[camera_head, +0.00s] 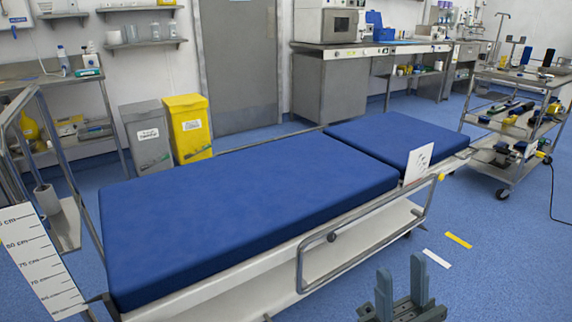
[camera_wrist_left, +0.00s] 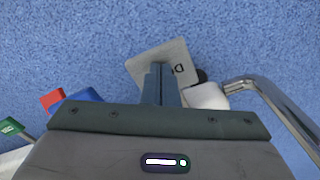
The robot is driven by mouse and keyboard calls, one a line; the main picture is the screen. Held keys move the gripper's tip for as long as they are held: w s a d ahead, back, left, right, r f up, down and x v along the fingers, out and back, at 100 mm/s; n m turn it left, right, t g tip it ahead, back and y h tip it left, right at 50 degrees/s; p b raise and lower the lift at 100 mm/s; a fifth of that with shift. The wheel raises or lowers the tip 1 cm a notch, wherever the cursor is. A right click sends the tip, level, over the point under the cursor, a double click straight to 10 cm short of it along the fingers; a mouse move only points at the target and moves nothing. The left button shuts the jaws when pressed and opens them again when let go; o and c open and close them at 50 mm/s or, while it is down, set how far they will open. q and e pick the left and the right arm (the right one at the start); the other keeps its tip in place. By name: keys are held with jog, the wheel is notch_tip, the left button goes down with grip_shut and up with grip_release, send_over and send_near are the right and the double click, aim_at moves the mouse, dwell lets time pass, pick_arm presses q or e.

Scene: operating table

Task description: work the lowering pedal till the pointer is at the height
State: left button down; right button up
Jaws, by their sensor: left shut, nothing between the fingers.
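The operating table has a blue mattress (camera_head: 240,210) in two sections and lies across the middle of the head view. A white height scale (camera_head: 42,262) with cm marks stands tilted in the picture at the lower left. I cannot make out the pointer clearly. In the left wrist view a grey metal pedal plate (camera_wrist_left: 178,55) with partly hidden dark lettering lies over the blue floor. My left gripper (camera_wrist_left: 162,72) is shut and empty, its fingers overlapping the plate; contact cannot be told. My right gripper (camera_head: 402,285) is open and empty, in front of the table.
A bent metal tube (camera_wrist_left: 265,95) and a white part (camera_wrist_left: 207,96) are right of the pedal. Red (camera_wrist_left: 52,100), blue (camera_wrist_left: 78,100) and green (camera_wrist_left: 11,126) pieces show at left. A side rail (camera_head: 365,222) runs along the table. A trolley (camera_head: 512,130) stands right.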

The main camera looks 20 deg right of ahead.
pick_arm(q)
jog(key=shift+s+r+p, duration=0.15)
jog(key=shift+r+p, duration=0.8)
jog(key=shift+r, duration=0.2)
notch_tip(320, 180, up, 7)
jog(key=p, duration=0.8)
